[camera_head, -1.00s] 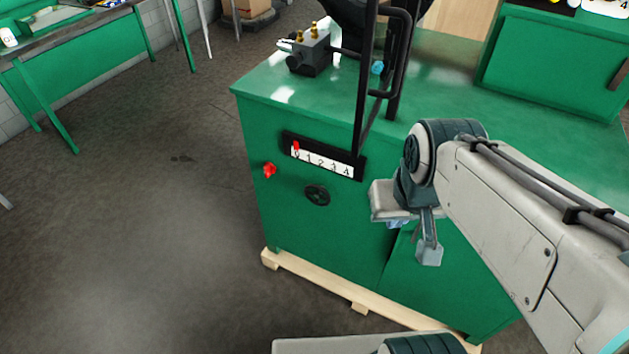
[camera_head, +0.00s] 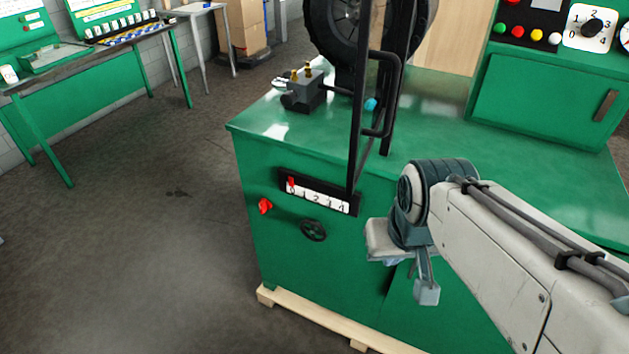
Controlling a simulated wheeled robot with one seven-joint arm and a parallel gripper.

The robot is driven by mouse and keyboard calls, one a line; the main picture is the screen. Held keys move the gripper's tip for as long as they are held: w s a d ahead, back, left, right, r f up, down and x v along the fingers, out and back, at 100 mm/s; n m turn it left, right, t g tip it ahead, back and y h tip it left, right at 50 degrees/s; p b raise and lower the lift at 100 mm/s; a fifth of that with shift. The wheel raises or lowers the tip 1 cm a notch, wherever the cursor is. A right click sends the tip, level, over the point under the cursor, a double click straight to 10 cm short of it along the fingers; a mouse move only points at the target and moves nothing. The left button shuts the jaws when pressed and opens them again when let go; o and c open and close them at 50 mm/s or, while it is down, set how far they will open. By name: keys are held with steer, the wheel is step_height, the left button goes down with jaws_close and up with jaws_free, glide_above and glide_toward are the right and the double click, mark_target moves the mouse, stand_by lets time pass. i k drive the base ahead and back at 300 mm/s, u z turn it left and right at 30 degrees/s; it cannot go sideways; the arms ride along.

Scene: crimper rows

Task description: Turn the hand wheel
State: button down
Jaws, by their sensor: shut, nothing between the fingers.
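A red knob (camera_head: 265,206) sits left of the wheel. A black upright frame with a handle (camera_head: 384,95) rises at the cabinet's front edge. A wooden pallet (camera_head: 318,317) lies under the cabinet. The floor to the left is clear; a green bench (camera_head: 95,110) stands farther back.

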mark_target(314, 225)
steer(key=u, duration=1.9)
steer(key=k, duration=0.7)
steer(key=z, duration=1.65)
steer(key=i, duration=0.5)
